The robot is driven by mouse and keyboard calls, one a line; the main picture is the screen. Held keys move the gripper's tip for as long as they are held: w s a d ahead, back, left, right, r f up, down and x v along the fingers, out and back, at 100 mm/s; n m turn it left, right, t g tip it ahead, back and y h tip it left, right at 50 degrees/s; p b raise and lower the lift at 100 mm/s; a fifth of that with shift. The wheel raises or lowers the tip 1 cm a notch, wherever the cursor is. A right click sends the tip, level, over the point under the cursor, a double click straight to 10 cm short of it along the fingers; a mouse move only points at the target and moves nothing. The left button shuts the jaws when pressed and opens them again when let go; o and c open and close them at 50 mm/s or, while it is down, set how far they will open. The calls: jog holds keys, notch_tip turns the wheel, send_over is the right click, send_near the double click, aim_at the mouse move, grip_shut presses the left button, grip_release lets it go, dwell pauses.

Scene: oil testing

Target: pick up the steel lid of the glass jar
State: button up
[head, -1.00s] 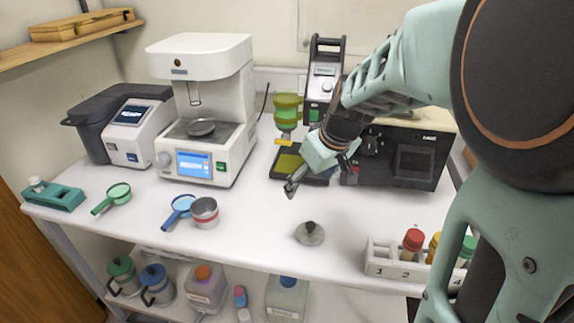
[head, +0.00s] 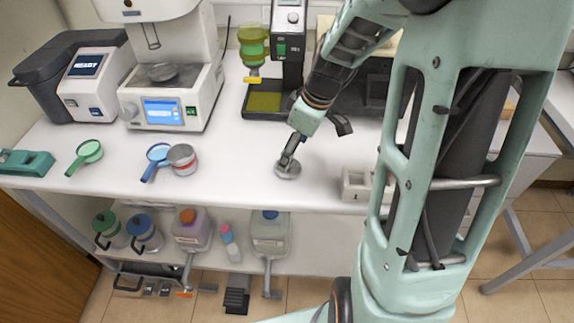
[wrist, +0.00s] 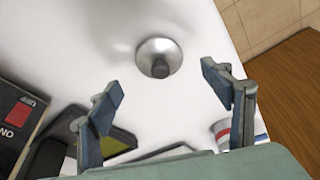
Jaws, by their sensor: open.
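The steel lid (head: 288,170), a small round disc with a dark knob, lies on the white table near its front edge. It also shows in the wrist view (wrist: 150,47), knob facing the camera. My gripper (head: 316,141) is open and empty just above and behind the lid in the head view, one finger overlapping it there. In the wrist view my gripper's fingers (wrist: 162,78) stand apart on either side, with the lid ahead of the gap. A small round container with a red band (head: 182,158) stands to the left; I cannot tell whether it is the glass jar.
A white numbered rack (head: 356,184) stands right of the lid, partly hidden by my arm. A white machine (head: 160,110) stands behind. The table around the lid is clear.

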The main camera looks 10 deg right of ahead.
jog(key=shift+p+x, duration=0.35)
jog(key=shift+x, duration=2.25)
jog(key=shift+w+a, duration=0.1)
jog(key=shift+c, duration=0.3)
jog(key=shift+r, duration=0.1)
jog(key=c, duration=1.2)
